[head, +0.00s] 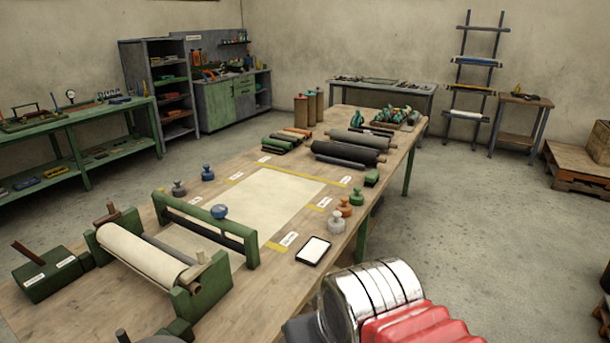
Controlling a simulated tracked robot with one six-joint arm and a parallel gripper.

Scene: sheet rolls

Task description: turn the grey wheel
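No grey wheel shows clearly. At the bottom left edge, a dark grey rounded shape (160,339) is cut off by the frame, and I cannot tell whether it is the wheel. Near it, a cream sheet roll (142,254) lies in a green stand (200,292) on the wooden table (285,300). Behind the roll, a low green bar frame (205,220) carries a blue knob (220,212). A silver and red part of my arm fills the lower right. My gripper is out of view.
A flat cream sheet (270,195) with yellow edge strips lies mid-table. Grey (336,222) and orange (345,206) knobs and a framed white pad (313,250) stand along the right edge. Dark rollers (348,153) lie farther back. A green block (48,273) sits left.

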